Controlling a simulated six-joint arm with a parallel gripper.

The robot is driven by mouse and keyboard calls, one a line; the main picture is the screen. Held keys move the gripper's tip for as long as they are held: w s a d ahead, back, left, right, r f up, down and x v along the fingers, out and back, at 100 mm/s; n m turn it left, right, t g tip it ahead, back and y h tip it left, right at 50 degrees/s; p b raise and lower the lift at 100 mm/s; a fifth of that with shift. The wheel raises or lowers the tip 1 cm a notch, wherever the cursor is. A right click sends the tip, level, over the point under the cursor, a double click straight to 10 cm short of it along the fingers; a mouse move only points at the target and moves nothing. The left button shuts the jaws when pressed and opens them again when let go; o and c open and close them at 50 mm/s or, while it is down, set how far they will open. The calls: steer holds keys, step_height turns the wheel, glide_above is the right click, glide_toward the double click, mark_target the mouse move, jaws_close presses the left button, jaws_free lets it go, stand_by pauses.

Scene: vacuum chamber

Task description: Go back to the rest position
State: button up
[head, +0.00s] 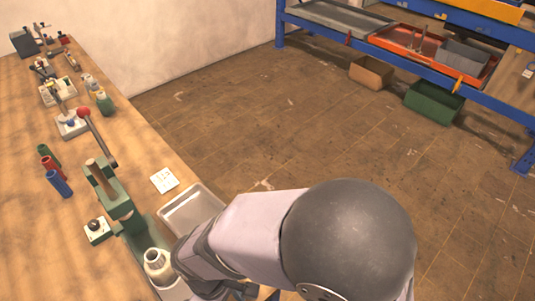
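My arm reaches in from the bottom of the head view, its pale links and dark rounded joint over the bench's right edge. My gripper does not show; it is hidden behind the arm or below the picture. A green lever press (118,205) with a red ball on its handle stands on the wooden bench. A cream ribbed cylindrical part (158,264) stands upright at the press's base, close to the left of my arm. I cannot tell whether anything touches it.
A shallow metal tray (190,211) lies at the bench edge beside my arm, with a white card (163,180) behind it. A blue rack (400,58) with bins is far right. Open floor lies between.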

steer(key=w+d+r+m, duration=0.1)
steer(key=w+d+m, duration=0.2)
steer(key=d, duration=0.5)
steer(key=w+d+r+m+y, duration=0.1)
steer(key=w+d+m, duration=0.3)
steer(key=d, duration=0.4)
steer(key=w+d+r+m, duration=0.3)
steer(key=d+m, duration=0.3)
steer(key=d, duration=0.2)
steer(key=shift+w+t+y, duration=0.3)
steer(key=shift+w+t, duration=0.05)
steer(key=shift+t, duration=0.05)
